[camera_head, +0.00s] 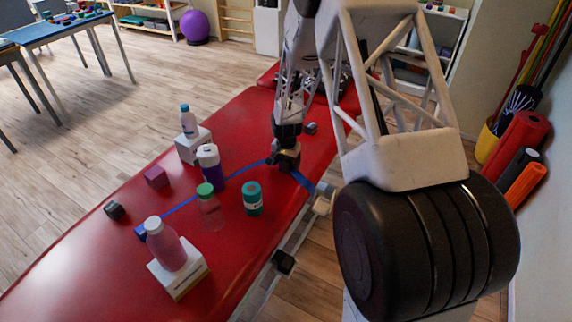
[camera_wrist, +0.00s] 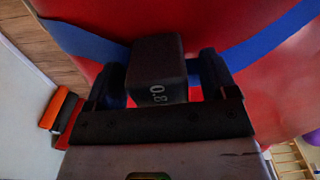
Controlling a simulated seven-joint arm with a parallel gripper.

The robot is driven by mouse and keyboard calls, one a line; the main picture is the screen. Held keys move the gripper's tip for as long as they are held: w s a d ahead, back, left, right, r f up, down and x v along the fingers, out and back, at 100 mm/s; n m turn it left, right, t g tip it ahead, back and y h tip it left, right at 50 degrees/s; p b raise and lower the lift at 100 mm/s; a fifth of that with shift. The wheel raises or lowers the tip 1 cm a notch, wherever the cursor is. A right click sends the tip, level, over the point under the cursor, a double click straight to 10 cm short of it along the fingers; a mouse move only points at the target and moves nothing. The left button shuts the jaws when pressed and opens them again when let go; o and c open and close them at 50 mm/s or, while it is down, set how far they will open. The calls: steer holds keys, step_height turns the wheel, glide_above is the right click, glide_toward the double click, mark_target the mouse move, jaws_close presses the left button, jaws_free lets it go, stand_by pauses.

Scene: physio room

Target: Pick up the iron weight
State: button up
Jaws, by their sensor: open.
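A dark block with a pale number on it (camera_wrist: 157,70), seemingly the iron weight, stands between the two fingers of my gripper (camera_wrist: 160,82) in the wrist view. The fingers are open, one on each side of the block and close to it; I cannot tell whether they touch it. In the head view my gripper (camera_head: 286,158) is low over the far part of the red treatment table (camera_head: 110,262), at the blue strap. The block is hard to separate from the gripper there.
A small dark block (camera_head: 311,128) lies just beyond my gripper, and another (camera_head: 114,210) at the left edge. A blue strap (camera_head: 180,207) crosses the table.

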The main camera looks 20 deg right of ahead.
jaws_close()
stand_by(0.4)
steer(key=shift+r, duration=0.2)
steer(key=shift+r, duration=0.85)
steer(key=shift+s+r, duration=0.15)
steer(key=shift+r, duration=0.7)
steer(key=s, duration=0.5)
steer(key=s+r, duration=0.1)
steer(key=s, duration=0.4)
steer(key=s+a, duration=0.1)
steer(key=s, duration=0.4)
steer(key=shift+s+r, duration=0.15)
steer(key=shift+s, duration=0.15)
